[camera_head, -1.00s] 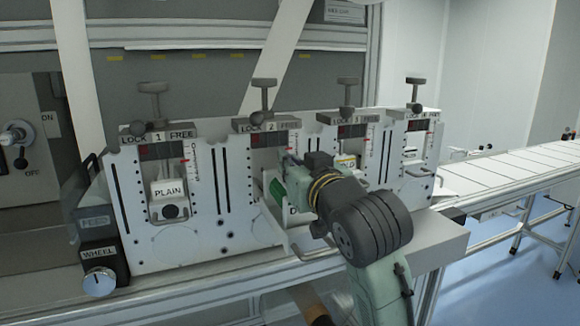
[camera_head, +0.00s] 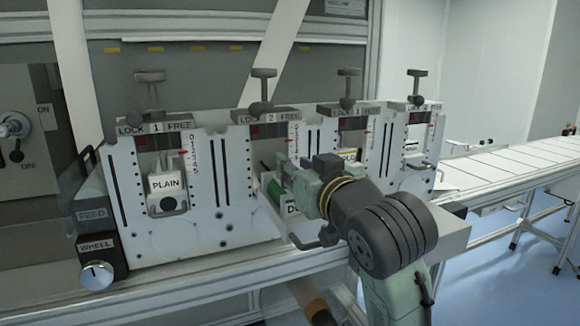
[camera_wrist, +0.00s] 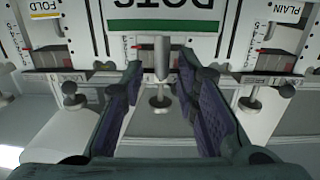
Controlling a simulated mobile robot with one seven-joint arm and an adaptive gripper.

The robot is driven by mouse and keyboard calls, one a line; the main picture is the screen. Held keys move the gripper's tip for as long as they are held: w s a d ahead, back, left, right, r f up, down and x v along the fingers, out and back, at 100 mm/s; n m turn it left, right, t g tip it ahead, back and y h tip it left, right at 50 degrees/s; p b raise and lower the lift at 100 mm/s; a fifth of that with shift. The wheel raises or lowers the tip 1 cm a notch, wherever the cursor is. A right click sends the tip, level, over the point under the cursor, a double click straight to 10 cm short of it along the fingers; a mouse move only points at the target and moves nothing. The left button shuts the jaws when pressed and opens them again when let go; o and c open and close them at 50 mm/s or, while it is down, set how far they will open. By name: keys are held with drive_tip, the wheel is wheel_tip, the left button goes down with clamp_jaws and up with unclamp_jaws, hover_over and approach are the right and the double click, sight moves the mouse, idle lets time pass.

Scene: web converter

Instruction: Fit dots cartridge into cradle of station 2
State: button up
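The dots cartridge (camera_wrist: 166,12) is a pale block with a green stripe, its DOTS label upside down at the top of the wrist view. In the head view the cartridge (camera_head: 277,193) is at station 2 (camera_head: 267,118), partly hidden by my arm. I cannot tell whether it is seated in the cradle, which is mostly hidden. My gripper (camera_wrist: 160,75) has its fingers apart, either side of a grey post (camera_wrist: 162,58) in the wrist view, with visible gaps. In the head view my gripper (camera_head: 290,180) is in front of station 2.
The plain cartridge (camera_head: 167,185) is in station 1 at left. The fold cartridge (camera_wrist: 43,8) is at the neighbouring station 3. T-shaped knobs (camera_head: 263,78) stand above the stations. A wheel box (camera_head: 98,268) is at left; a conveyor (camera_head: 510,165) runs off right.

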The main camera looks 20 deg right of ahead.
drive_tip(key=s+b, duration=0.1)
drive_tip(key=s, duration=0.7)
drive_tip(key=shift+s+r, duration=0.2)
